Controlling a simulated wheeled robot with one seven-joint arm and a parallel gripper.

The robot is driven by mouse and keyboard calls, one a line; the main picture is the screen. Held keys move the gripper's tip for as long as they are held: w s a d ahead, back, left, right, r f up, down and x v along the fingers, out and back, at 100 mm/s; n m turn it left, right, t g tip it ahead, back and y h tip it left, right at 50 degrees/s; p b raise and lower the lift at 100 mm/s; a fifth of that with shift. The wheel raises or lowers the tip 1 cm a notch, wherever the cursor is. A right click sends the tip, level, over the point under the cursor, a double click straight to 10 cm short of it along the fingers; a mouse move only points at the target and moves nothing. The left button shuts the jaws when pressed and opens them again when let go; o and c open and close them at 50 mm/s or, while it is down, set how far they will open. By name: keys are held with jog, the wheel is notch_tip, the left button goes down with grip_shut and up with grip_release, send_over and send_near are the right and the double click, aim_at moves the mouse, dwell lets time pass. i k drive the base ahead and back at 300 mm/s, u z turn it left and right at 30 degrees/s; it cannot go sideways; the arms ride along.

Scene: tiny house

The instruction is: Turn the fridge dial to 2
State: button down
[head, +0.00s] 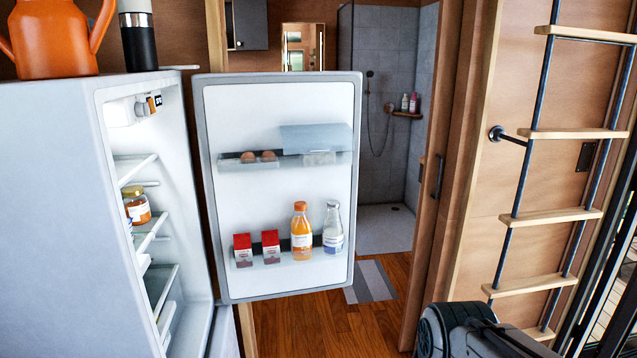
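The white fridge (45,200) stands at the left with its door (281,105) swung wide open to the right. High inside the fridge, near the front edge, a small white housing (119,112) carries the fridge dial (152,104), which shows small orange and black parts. I see the dial at a steep angle and it is too small for me to read its setting. My gripper is not in view, and nothing touches the dial.
Jars (136,206) stand on the fridge shelves. The door racks hold eggs, red cartons, an orange bottle (301,232) and a clear bottle (333,228). An orange kettle (55,40) and a dark flask (138,40) are on top. A ladder (558,209) stands right; wooden floor (330,322) shows beyond the door.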

aim_at(141, 109)
jog(key=u, duration=1.25)
jog(key=k, duration=0.4)
jog(key=z, duration=0.5)
jog(key=i, duration=1.05)
jog(key=u, duration=0.15)
